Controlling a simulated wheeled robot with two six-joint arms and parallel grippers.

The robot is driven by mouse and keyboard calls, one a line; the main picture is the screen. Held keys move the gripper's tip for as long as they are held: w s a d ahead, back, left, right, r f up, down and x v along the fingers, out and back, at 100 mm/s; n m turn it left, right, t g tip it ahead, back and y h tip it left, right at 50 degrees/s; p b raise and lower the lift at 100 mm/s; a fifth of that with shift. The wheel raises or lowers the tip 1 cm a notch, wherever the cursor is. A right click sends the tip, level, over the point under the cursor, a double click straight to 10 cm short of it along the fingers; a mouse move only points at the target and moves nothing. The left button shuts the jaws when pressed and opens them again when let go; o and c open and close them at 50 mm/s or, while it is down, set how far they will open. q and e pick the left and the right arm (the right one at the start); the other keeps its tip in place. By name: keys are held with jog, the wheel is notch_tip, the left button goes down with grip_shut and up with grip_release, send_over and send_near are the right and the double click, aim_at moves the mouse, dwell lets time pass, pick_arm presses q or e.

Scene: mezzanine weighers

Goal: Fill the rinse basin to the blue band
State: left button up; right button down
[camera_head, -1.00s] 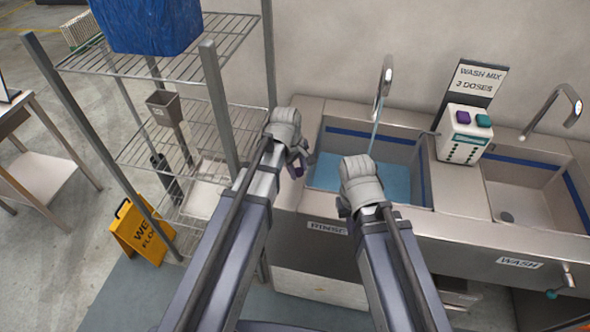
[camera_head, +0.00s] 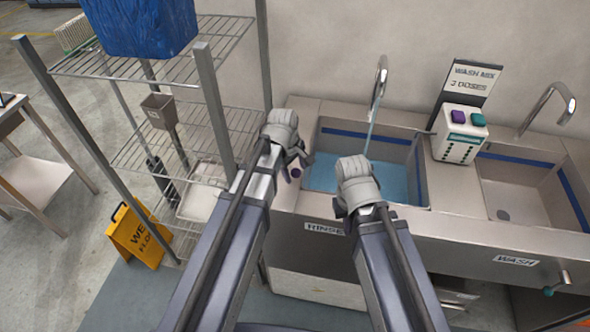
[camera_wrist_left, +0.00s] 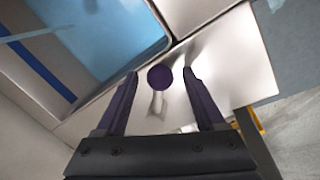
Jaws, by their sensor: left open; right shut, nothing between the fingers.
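The rinse basin (camera_head: 325,198), marked RINSE, holds blue water (camera_head: 395,185). A blue band (camera_head: 370,136) runs round its inner walls, and the water surface lies below it. A thin stream falls from the rinse tap (camera_head: 379,88); it also shows in the left wrist view. A purple knob (camera_wrist_left: 160,77) on a pale metal stem stands on the counter beside the basin. My left gripper (camera_head: 298,164) is open, with the knob between its fingertips in the wrist view; contact is not clear. My right gripper (camera_head: 340,208) is shut and empty over the basin's front edge.
The wash basin (camera_head: 520,190) at right looks empty, under its own tap (camera_head: 548,105). A dispenser (camera_head: 460,135) with purple and green buttons stands between the basins. A wire shelf (camera_head: 190,145) and a yellow floor sign (camera_head: 138,236) are at left.

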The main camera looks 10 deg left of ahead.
pick_arm(q)
notch_tip(320, 180, up, 8)
jog(key=s+p, duration=0.1)
jog(key=p, duration=0.6)
jog(key=shift+a+f+p, duration=0.2)
jog(key=shift+a+p, duration=0.1)
jog(key=shift+a, duration=0.15)
jog(key=shift+s, duration=0.2)
